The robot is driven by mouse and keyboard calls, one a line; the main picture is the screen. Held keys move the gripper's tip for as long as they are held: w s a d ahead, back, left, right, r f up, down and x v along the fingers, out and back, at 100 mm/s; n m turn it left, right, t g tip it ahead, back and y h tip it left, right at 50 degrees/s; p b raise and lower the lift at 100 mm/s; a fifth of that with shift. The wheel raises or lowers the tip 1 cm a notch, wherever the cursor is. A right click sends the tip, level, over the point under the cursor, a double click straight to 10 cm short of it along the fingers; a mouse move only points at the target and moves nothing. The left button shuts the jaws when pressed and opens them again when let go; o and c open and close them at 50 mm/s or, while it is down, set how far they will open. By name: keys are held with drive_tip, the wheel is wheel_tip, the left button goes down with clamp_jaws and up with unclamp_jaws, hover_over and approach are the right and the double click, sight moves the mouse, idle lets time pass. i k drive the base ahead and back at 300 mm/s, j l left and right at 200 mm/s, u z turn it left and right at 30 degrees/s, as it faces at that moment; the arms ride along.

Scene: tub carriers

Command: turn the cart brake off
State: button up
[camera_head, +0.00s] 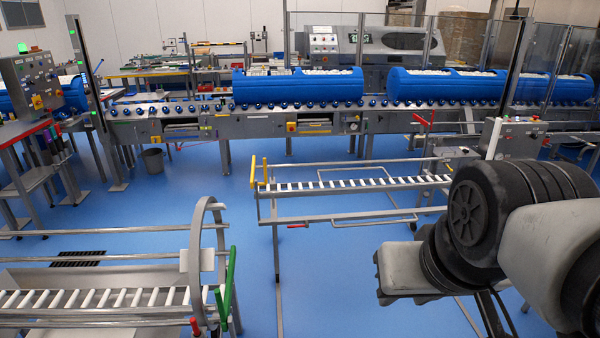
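A roller cart (350,216) stands in the middle of the floor, with a bed of white rollers and yellow upright handles (259,172) at its left end. A small red lever (298,226) sticks out low on its near side. A second roller cart (110,317) stands at the front left, with a green handle (228,283) and a red-tipped lever (194,326) at its right end. I cannot tell which lever is the brake or how it is set. My arm fills the right side and hides part of the middle cart's right end. My gripper is not in view.
A control box (30,80) stands at the left and a grey bin (153,160) near the conveyor. Blue floor is open between the two carts and before the conveyor.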

sight(306, 223)
drive_tip(key=i+l+u, duration=0.4)
drive_tip(key=i+l, duration=0.5)
drive_tip(key=i+l+u, duration=0.1)
drive_tip(key=i, duration=0.4)
drive_tip(key=i+l+u, duration=0.15)
drive_tip(key=i, duration=0.35)
drive_tip(key=i+l+u, duration=0.1)
drive_tip(key=i, duration=0.95)
drive_tip(key=j+u, duration=0.05)
